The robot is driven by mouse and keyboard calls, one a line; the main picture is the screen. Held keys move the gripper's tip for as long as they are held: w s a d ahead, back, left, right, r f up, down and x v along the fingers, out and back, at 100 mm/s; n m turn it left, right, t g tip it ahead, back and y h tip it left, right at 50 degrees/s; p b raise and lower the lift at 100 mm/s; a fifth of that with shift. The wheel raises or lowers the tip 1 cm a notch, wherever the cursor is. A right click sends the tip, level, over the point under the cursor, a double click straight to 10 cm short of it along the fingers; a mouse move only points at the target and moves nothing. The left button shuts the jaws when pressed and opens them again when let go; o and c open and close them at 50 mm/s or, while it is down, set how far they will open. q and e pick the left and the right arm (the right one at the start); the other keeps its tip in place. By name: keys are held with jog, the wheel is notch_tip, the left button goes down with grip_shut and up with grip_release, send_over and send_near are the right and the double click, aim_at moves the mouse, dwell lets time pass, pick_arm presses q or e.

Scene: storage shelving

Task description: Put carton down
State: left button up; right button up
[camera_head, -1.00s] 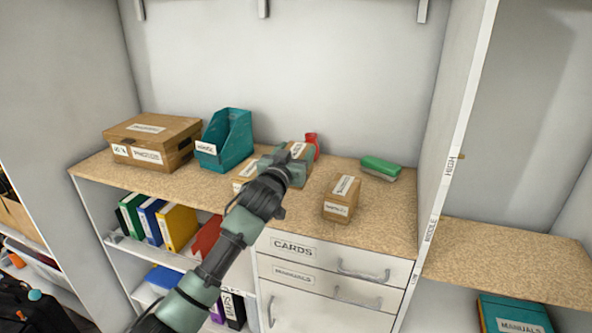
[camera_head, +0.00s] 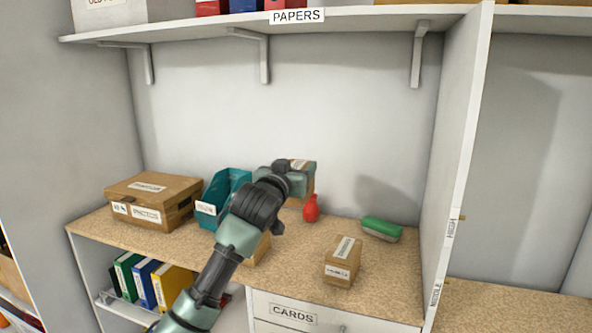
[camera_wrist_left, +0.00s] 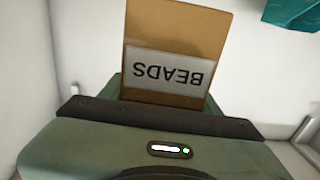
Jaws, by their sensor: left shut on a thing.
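My left gripper (camera_head: 290,180) is shut on a small brown carton (camera_head: 308,188) and holds it above the wooden counter (camera_head: 225,248). In the left wrist view the carton (camera_wrist_left: 177,35) shows a white label reading BEADS, upside down in the picture. The gripper body hides much of the carton in the head view. My right gripper is not in view.
A second small carton (camera_head: 343,261) stands on the counter at the right; another (camera_head: 259,250) is partly hidden behind my arm. The PAPERS shelf (camera_head: 350,17) hangs above.

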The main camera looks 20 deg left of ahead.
pick_arm(q)
jog(key=b, duration=0.3)
jog(key=shift+d+f+b, duration=0.1)
jog(key=shift+b, duration=0.2)
jog(key=shift+f, duration=9.75)
jog(key=shift+f, duration=0.1)
jog(key=o, duration=1.4)
jog(key=shift+f, duration=0.1)
jog(key=shift+o, duration=0.2)
